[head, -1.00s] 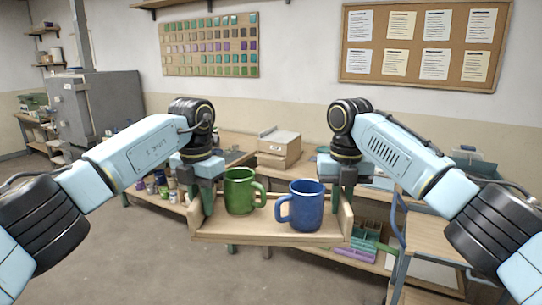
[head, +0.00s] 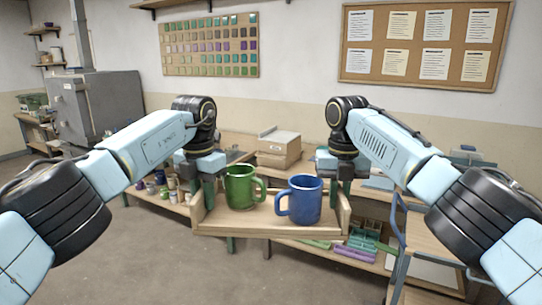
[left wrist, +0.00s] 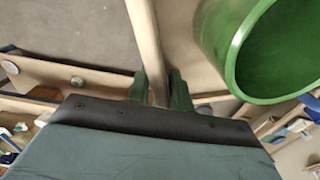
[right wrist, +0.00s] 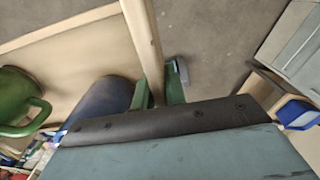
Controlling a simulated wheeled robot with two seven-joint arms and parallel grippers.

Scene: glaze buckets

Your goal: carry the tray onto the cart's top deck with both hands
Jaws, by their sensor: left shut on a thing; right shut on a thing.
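The light wooden tray (head: 270,229) hangs in the air in front of me, roughly level. A green mug (head: 240,188) and a blue mug (head: 305,202) stand upright on it, side by side and apart. My left gripper (head: 208,194) is shut on the tray's left end wall; the wall shows between its fingers in the left wrist view (left wrist: 160,92). My right gripper (head: 343,188) is shut on the right end wall, also seen in the right wrist view (right wrist: 160,92). The cart (head: 432,237), with a wooden top deck and blue frame, stands right of the tray, partly hidden by my right arm.
A workbench (head: 225,143) runs behind the tray, with cardboard boxes (head: 279,149) on top. Green and purple items (head: 358,244) lie on its lower shelf, and small jars (head: 160,180) stand at left. A grey kiln-like cabinet (head: 98,108) stands back left. Floor at front left is clear.

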